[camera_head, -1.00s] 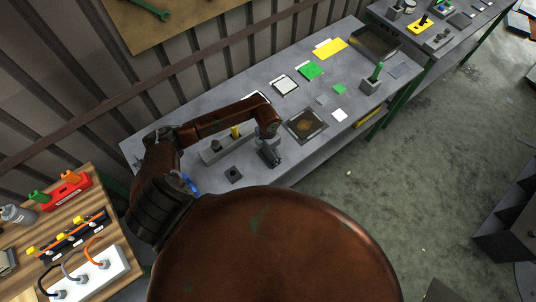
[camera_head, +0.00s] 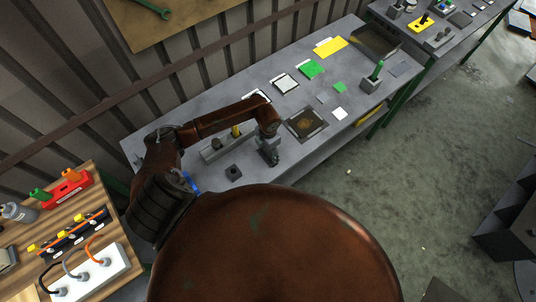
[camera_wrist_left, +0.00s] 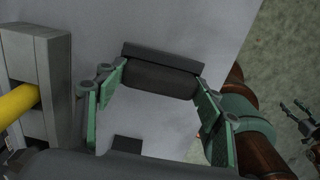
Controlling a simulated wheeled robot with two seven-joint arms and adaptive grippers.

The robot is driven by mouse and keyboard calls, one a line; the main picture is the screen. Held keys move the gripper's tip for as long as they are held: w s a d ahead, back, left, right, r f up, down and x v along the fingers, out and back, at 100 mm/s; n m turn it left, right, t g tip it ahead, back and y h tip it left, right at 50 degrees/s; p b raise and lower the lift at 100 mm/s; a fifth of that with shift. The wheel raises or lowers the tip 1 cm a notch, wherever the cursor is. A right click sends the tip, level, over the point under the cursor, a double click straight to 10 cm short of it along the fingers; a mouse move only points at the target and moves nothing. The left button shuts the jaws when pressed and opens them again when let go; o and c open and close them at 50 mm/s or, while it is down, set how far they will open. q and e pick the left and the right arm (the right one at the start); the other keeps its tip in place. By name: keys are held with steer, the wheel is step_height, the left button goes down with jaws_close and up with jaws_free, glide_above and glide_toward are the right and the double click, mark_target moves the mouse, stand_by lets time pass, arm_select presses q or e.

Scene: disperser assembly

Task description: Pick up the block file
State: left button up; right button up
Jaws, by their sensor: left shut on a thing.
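A dark grey block (camera_wrist_left: 160,76), which looks like the block file, lies crosswise between the fingertips of my left gripper (camera_wrist_left: 160,88) in the left wrist view. The green-sided fingers are shut on its two ends. In the head view my left gripper (camera_head: 269,154) is low over the front part of the grey table (camera_head: 207,97), and the block is too small to make out there. I cannot tell whether the block touches the table. Dark finger-like parts at the right edge of the wrist view may be my right gripper (camera_wrist_left: 298,116), but their state is unclear.
A grey fixture (camera_wrist_left: 38,75) with a yellow rod (camera_wrist_left: 18,103) stands close left of my left gripper. A small dark block (camera_head: 233,173) sits on the table nearby.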

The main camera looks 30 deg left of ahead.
arm_select(q)
steer(key=shift+c, duration=0.9)
steer(key=shift+r, duration=0.1)
steer(key=shift+w+r, duration=0.1)
steer(key=shift+r, duration=0.1)
step_height(320, 180, up, 2)
steer(key=shift+r+b, duration=0.1)
steer(key=shift+b, duration=0.75)
steer(key=s+d+r+b, duration=0.3)
steer(key=s+d+r, duration=0.2)
steer(key=s+r, duration=0.5)
steer(key=s, duration=0.3)
steer(key=shift+d, duration=0.2)
steer(key=shift+r, duration=0.1)
